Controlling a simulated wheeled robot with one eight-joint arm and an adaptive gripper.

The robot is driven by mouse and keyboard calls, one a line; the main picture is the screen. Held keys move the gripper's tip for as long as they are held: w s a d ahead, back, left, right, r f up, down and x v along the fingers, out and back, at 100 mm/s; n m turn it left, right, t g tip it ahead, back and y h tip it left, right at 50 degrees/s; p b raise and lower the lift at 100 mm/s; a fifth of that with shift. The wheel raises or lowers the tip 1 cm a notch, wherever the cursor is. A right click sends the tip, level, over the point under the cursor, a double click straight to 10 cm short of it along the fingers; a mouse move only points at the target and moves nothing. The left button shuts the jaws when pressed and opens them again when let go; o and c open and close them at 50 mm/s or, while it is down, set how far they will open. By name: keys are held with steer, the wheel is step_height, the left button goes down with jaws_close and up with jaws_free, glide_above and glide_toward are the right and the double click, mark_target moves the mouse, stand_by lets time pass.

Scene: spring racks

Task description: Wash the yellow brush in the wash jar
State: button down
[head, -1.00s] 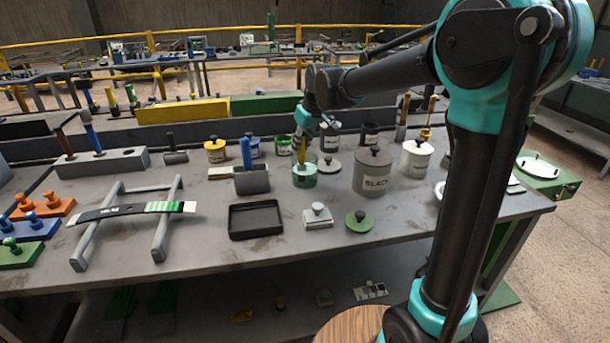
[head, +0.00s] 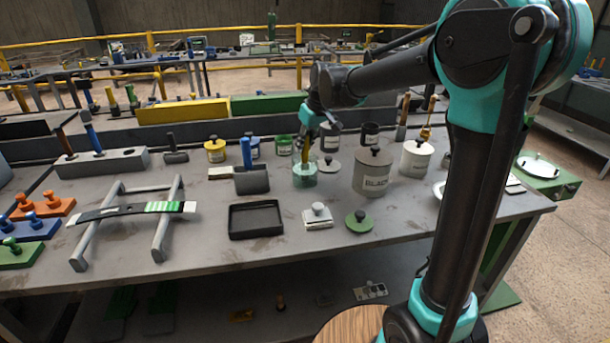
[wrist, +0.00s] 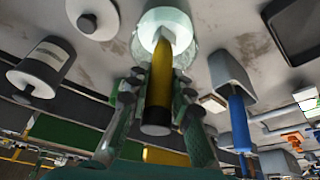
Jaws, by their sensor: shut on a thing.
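The yellow brush (wrist: 157,108) is held lengthwise between the fingers of my gripper (wrist: 157,88) in the wrist view. My gripper is shut on it. The brush's tip points into the wash jar (wrist: 148,30), a clear greenish glass jar with pale contents. In the head view the wash jar (head: 304,176) stands on the workbench, with my gripper (head: 320,122) above it. The yellow brush (head: 306,146) runs down from the gripper to the jar's mouth. How deep the tip sits is hard to tell.
A grey can labelled BLACK (head: 373,172) stands close right of the jar, with a white can (head: 416,158) beyond. A grey block with a blue handle (head: 251,180) is close on the left. A black tray (head: 256,219) and small lids lie in front.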

steer(key=shift+r, duration=0.15)
steer(key=shift+r, duration=3.65)
steer(key=shift+r, duration=3)
